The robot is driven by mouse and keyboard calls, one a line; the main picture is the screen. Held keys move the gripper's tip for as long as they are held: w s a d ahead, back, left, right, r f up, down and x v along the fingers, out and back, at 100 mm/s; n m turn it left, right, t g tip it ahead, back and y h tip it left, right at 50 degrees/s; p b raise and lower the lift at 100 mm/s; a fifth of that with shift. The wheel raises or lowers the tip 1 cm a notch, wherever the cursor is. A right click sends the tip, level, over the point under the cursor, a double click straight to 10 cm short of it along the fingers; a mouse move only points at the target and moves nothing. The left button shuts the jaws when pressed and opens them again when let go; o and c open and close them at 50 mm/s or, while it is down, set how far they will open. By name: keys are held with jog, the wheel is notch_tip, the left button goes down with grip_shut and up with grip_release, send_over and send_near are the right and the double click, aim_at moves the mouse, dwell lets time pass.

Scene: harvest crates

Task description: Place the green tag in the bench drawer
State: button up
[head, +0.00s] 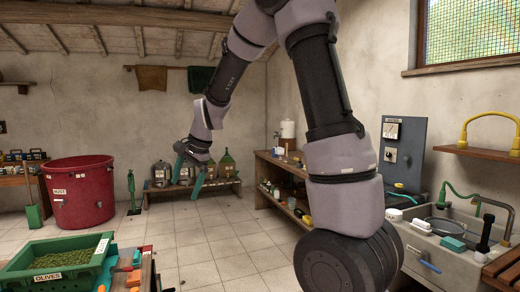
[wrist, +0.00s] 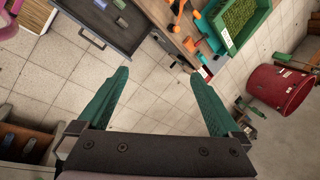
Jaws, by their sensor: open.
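My gripper (head: 183,190) hangs in mid-air over the floor in the head view. Its two teal fingers are spread wide with nothing between them, as the wrist view (wrist: 160,74) also shows. The bench drawer (wrist: 90,38) stands pulled out at the upper left of the wrist view, with a dark interior and a few small items at its far end. The wooden bench (wrist: 158,14) is beside it, ahead of my fingers. I cannot make out the green tag with certainty in either view.
A green olive crate (wrist: 222,46) and orange-handled tools (wrist: 199,15) lie on the bench. A red vat (head: 80,198) stands on the tiled floor at the left. A shelf bench (head: 272,165) and a sink (head: 425,240) are at the right. The middle floor is clear.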

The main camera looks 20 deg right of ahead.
jog(key=s+d+r+n+t, duration=0.2)
jog(key=s+d+r+n, duration=0.1)
jog(key=s+d+r, duration=0.75)
jog(key=s+d+r+n+t, duration=0.1)
jog(key=s+d, duration=0.1)
jog(key=s, duration=0.4)
jog(key=s+d+r+n+t+h, duration=0.1)
jog(key=s+r+n, duration=0.1)
jog(key=s, duration=0.5)
jog(key=shift+d+r+n+h, duration=0.15)
jog(key=shift+d+n+h, duration=0.15)
jog(key=shift+d, duration=0.1)
jog(key=shift+s, duration=0.15)
